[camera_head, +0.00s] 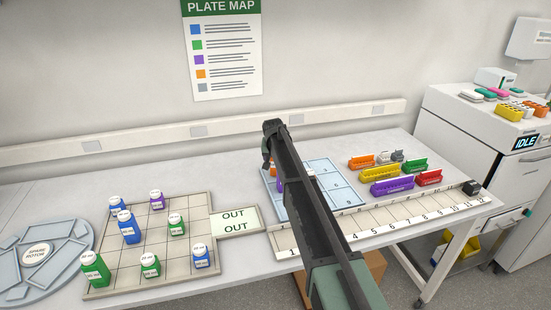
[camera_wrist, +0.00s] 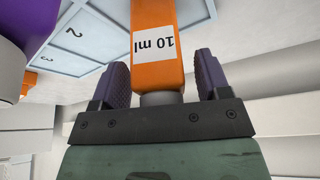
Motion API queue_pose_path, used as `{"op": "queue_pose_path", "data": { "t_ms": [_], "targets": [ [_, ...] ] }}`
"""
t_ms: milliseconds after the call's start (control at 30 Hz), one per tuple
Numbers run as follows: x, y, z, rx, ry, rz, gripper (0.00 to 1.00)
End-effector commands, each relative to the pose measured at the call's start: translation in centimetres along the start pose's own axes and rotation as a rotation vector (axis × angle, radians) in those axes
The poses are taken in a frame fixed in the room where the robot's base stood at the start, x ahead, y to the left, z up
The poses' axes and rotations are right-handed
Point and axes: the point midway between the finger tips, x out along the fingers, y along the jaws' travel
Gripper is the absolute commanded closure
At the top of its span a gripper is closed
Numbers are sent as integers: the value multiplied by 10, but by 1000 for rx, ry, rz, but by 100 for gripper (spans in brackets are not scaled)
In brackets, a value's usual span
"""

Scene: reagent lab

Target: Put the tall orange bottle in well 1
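The tall orange bottle (camera_wrist: 155,20), with a white "10 ml" label and grey cap, stands between my fingers in the wrist view. My gripper (camera_wrist: 162,85) is around the cap end, with a small gap showing on each side, so its fingers look open. In the head view my gripper (camera_head: 267,160) is at the back left corner of the blue numbered plate (camera_head: 318,168), near where well 1 lies.
A purple item (camera_head: 281,186) stands on the plate beside my arm. A gridded rack (camera_head: 105,253) with several bottles and a round rotor (camera_head: 38,285) are at the left. Coloured racks (camera_head: 392,184) and a numbered strip (camera_head: 400,222) are at the right. The back left counter is clear.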

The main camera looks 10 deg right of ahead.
Motion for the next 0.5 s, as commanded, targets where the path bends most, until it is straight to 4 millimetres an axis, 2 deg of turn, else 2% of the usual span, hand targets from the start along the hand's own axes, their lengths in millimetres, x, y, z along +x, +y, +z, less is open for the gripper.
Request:
{"op": "queue_pose_path", "data": {
  "t_ms": [167,267,367,500],
  "targets": [
    [-2,0,-1,0,0,0,30],
    [-11,0,-3,0,0,0,30],
    [-31,0,-4,0,0,0,30],
    [-70,0,-5,0,0,0,30]
  ]
}}
